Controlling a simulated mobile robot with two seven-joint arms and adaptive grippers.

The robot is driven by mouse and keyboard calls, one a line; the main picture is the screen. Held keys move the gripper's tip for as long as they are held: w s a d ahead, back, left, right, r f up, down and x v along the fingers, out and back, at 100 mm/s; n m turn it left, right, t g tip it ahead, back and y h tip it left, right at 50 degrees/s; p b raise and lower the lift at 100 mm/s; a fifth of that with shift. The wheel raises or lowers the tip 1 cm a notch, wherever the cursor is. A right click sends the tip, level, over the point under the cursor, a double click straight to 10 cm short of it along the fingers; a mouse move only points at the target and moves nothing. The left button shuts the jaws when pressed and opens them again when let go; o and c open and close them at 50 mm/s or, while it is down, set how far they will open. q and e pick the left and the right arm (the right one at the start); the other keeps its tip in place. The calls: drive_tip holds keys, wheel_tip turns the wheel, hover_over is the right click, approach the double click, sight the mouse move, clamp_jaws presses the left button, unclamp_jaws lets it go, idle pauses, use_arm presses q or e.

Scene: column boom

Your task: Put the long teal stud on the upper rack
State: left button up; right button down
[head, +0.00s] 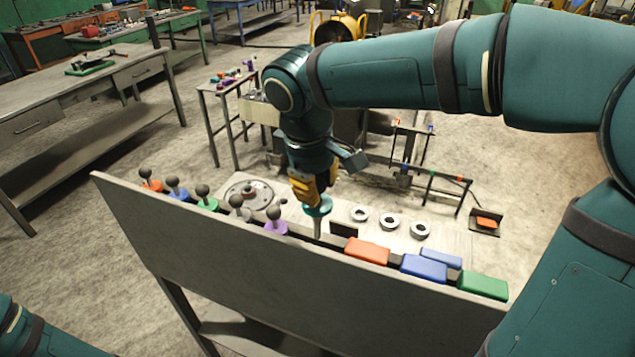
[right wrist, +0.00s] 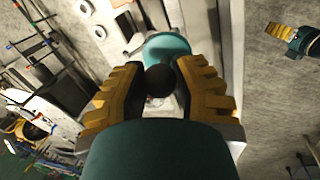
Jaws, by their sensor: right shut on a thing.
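My right gripper (head: 308,192) points down and is shut on the teal stud (head: 318,208), whose pale shank hangs below its collar. In the right wrist view the stud's teal collar (right wrist: 168,47) and dark ball knob (right wrist: 160,81) show between the yellow fingers of my right gripper (right wrist: 160,92). The stud is over the row behind the grey panel, right of a purple stud (head: 276,226); I cannot tell whether its tip touches anything. Two dark racks stand beyond, an upper-looking one (head: 411,131) and a lower one (head: 430,173). My left gripper (right wrist: 279,31) shows small in the right wrist view.
Several ball-knobbed studs stand left along the grey panel (head: 250,265). Orange (head: 368,250), blue (head: 424,267) and green (head: 484,285) blocks lie to the right. Three pale rings (head: 389,222) and a round plate (head: 249,194) lie behind. A small side table (head: 222,86) stands at back left.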

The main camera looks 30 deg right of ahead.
sight(316, 223)
drive_tip(key=shift+f, duration=0.15)
drive_tip(key=shift+f+b, duration=0.35)
drive_tip(key=shift+b, duration=0.05)
drive_tip(key=shift+f+b, duration=1.7)
drive_tip(key=shift+f, duration=0.7)
drive_tip(key=shift+f+b, duration=1.9)
drive_tip(key=shift+f, duration=0.7)
drive_tip(key=shift+r, duration=0.1)
drive_tip(key=c, duration=1.1)
unclamp_jaws()
drive_tip(key=shift+r, duration=0.1)
